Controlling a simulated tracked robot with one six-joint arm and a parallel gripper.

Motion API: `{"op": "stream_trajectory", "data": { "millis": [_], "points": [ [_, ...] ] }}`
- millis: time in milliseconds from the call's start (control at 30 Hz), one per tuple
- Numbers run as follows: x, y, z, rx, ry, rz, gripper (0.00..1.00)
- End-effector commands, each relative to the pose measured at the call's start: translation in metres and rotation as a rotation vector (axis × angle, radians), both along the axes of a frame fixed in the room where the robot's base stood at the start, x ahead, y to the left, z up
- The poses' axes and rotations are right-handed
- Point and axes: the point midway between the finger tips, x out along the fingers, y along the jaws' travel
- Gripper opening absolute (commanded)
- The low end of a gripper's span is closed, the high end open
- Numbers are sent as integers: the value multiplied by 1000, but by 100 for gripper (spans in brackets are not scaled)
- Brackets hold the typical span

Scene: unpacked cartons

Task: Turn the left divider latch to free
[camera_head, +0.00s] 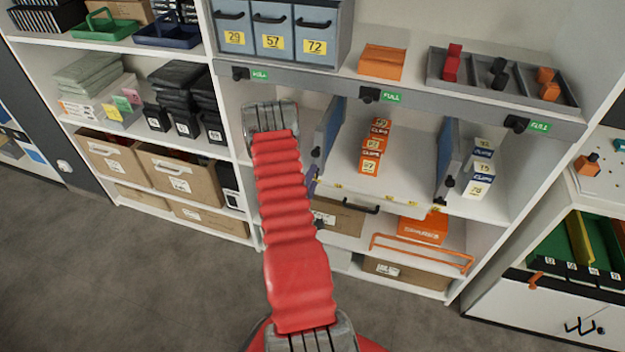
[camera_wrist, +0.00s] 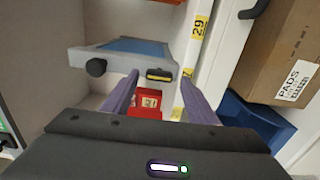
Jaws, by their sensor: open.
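The left divider is a blue panel with a grey edge, upright on the middle shelf in the head view (camera_head: 331,131); it also shows in the wrist view (camera_wrist: 132,52). Its black-and-yellow latch (camera_wrist: 160,75) lies on the grey end face in the wrist view, with a round black knob (camera_wrist: 96,67) to its left. My gripper (camera_wrist: 159,78) has purple fingers, open, one on each side of the latch in that picture. I cannot tell whether they touch it. In the head view the gripper is mostly hidden behind my red arm.
A right divider (camera_head: 447,157) stands on the same shelf. Orange boxes (camera_head: 374,148) are stacked between the dividers, white-blue boxes (camera_head: 481,169) stand farther right. A grey rail (camera_head: 315,80) with green FULL labels runs above. A carton (camera_wrist: 272,55) is near the gripper's right.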

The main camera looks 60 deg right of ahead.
Motion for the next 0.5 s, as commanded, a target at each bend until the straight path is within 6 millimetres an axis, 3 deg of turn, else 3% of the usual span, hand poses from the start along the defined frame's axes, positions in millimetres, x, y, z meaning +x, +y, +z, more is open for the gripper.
{"op": "stream_trajectory", "data": {
  "millis": [167,500],
  "points": [
    [-2,19,-1,2,2,3,53],
    [-10,77,-1,3,5,5,53]
  ]
}}
